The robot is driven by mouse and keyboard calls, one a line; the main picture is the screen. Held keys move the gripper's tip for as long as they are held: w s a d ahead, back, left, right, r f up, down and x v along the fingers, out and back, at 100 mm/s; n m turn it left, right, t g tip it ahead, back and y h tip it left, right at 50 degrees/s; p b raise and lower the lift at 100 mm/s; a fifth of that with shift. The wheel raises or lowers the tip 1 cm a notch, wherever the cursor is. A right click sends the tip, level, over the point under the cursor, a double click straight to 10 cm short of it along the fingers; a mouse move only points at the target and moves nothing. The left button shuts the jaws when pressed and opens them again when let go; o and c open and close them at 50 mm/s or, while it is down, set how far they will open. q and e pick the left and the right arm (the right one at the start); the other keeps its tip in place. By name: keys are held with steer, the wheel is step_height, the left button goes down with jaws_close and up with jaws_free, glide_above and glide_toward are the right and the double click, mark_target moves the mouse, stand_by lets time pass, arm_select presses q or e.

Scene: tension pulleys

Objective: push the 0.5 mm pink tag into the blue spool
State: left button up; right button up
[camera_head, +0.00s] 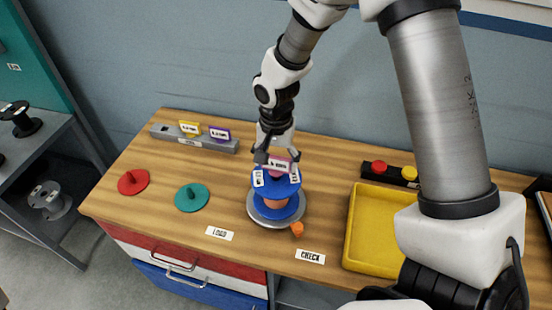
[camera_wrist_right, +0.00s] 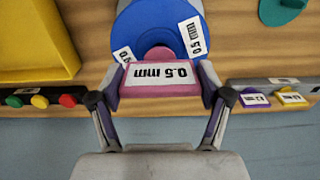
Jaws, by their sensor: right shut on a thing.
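The blue spool (camera_head: 281,210) with copper-coloured winding stands upright on a round grey plate (camera_head: 253,213). In the right wrist view the spool's blue top flange (camera_wrist_right: 140,22) lies just beyond my fingers, with white labels on it. My right gripper (camera_head: 277,163) is above the spool's top. It is shut on the pink tag (camera_wrist_right: 160,90), whose white face reads 0.5 mm. The tag is at the near edge of the flange in the wrist view; I cannot tell how deep its lower end sits. My left gripper is not in view.
A grey rack (camera_head: 215,145) holds a yellow tag (camera_head: 189,128) and a purple tag (camera_head: 219,133). A red disc (camera_head: 133,182) and a teal disc (camera_head: 192,198) lie left. A yellow tray (camera_head: 352,240) and a button box (camera_head: 388,173) stand right. LOAD and CHECK labels mark the front.

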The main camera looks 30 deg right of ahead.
steer(key=shift+f, duration=0.1)
steer(key=shift+f+b, duration=0.8)
steer(key=shift+f, duration=0.25)
steer(key=shift+s+f, duration=0.1)
stand_by(0.8)
steer(key=o, duration=0.9)
steer(key=shift+o, duration=0.2)
step_height(320, 180, up, 12)
